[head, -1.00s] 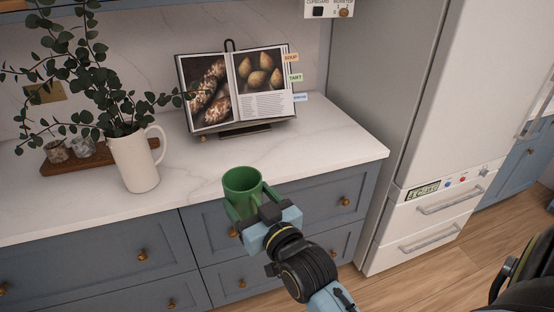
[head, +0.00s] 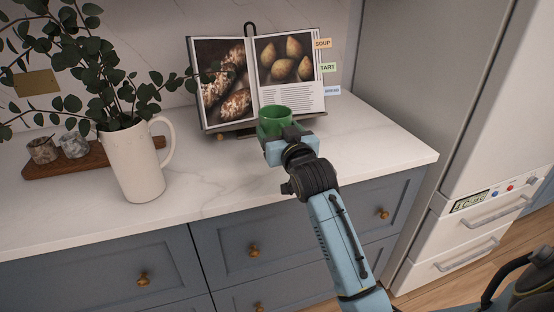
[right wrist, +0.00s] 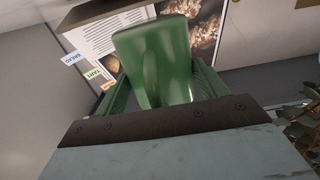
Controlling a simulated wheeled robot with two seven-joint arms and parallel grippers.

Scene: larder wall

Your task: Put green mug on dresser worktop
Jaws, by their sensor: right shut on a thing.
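The green mug (head: 274,118) is upright in the head view, in front of the open cookbook and over the white marble dresser worktop (head: 225,185). My right gripper (head: 286,136) is shut on the mug. The right wrist view shows the mug (right wrist: 155,60) between the two green fingers of the gripper (right wrist: 158,88). The mug's base is hidden by the gripper, so I cannot tell whether it touches the worktop.
The cookbook (head: 285,75) on its stand is just behind the mug. A white jug (head: 135,165) with leafy branches stands left, before a wooden board (head: 85,160) with small stone pots. The worktop's right part (head: 375,150) is clear. A fridge (head: 480,120) stands right.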

